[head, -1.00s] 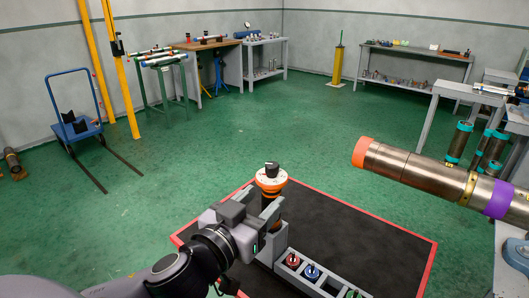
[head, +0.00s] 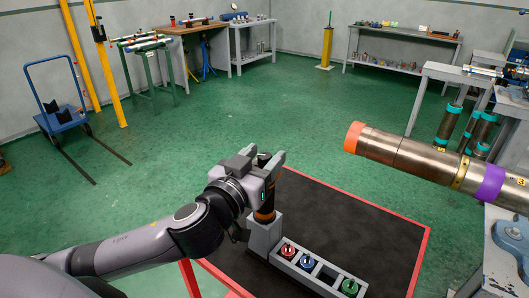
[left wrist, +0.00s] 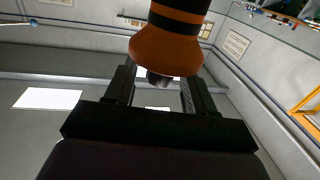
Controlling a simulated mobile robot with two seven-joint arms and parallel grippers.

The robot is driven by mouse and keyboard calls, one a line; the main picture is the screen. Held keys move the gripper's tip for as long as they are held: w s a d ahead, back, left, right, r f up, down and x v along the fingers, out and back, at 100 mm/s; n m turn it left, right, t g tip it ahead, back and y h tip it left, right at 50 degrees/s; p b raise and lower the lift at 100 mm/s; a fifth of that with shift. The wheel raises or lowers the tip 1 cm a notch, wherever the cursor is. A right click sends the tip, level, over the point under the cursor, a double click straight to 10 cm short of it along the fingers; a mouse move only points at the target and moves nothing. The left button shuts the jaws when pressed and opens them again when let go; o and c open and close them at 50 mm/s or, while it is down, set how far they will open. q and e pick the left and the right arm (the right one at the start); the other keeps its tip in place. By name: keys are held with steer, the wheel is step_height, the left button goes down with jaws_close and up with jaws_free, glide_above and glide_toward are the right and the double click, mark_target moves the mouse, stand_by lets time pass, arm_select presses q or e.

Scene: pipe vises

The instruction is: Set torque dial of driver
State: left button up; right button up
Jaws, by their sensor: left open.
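The driver (head: 265,214) stands upright in a grey holder (head: 264,238), with an orange and black body. Its black dial (head: 263,158) shows at the top, partly behind my left gripper (head: 274,168), which hides the driver's upper part. In the left wrist view the orange flared end of the driver (left wrist: 172,50) comes in from the top. A dark knob (left wrist: 160,79) at its end lies between the two open fingers of my left gripper (left wrist: 160,85). I cannot tell whether the fingers touch it. My right gripper is out of view.
A grey rack (head: 318,274) with red, blue and green round pieces adjoins the holder on a black, red-edged table (head: 372,238). A large pipe (head: 400,155) with an orange end juts in from the right. The table's right part is clear.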

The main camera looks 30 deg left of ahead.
arm_select(q)
steer(key=shift+w, duration=0.5)
steer(key=c, duration=0.9)
steer(key=shift+c, duration=0.2)
